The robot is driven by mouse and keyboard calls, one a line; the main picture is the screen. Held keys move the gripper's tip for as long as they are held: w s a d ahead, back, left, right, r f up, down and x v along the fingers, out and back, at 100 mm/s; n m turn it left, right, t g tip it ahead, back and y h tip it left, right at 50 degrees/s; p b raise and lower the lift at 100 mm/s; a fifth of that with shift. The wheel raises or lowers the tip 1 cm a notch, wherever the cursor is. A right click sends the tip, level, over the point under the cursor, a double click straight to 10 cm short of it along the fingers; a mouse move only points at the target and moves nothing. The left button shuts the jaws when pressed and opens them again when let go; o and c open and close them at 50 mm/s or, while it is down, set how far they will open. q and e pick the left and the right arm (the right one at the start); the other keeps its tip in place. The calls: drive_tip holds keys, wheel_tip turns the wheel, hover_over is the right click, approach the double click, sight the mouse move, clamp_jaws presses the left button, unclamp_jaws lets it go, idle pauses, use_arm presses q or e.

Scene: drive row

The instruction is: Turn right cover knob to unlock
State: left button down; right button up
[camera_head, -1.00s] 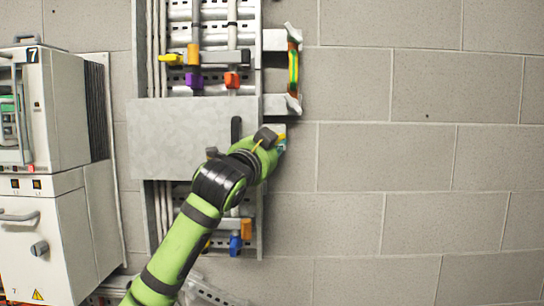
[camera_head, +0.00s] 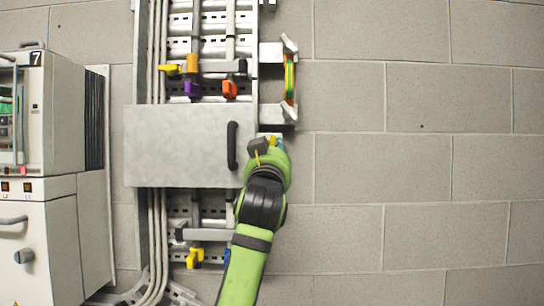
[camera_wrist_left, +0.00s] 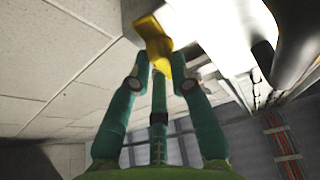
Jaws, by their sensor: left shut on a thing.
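The grey metal cover (camera_head: 172,146) is a flat panel across the pipe rack, with a black bar handle (camera_head: 232,146) near its right side. My left gripper (camera_head: 275,143) is at the cover's right edge, its arm coming up from below. In the left wrist view, the green fingers of my left gripper (camera_wrist_left: 160,76) are shut on a yellow knob (camera_wrist_left: 153,36), with its upper part showing above the fingertips. In the head view the gripper mostly hides this knob. Whether its latch is locked cannot be told. My right gripper is not in view.
Above the cover are purple (camera_head: 193,88) and orange-red (camera_head: 229,88) valve handles; a yellow one (camera_head: 195,257) is below. A bracket with a green and orange strip (camera_head: 289,80) juts out above my gripper. A white cabinet (camera_head: 42,235) stands left. The block wall (camera_head: 420,170) at right is clear.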

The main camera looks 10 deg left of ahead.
use_arm(q)
drive_tip(key=shift+d+r+n+y, duration=0.1)
drive_tip(key=shift+n+y, duration=0.7)
drive_tip(key=shift+n, duration=0.8)
drive_tip(key=c, duration=1.4)
unclamp_jaws()
drive_tip(key=v, duration=1.2)
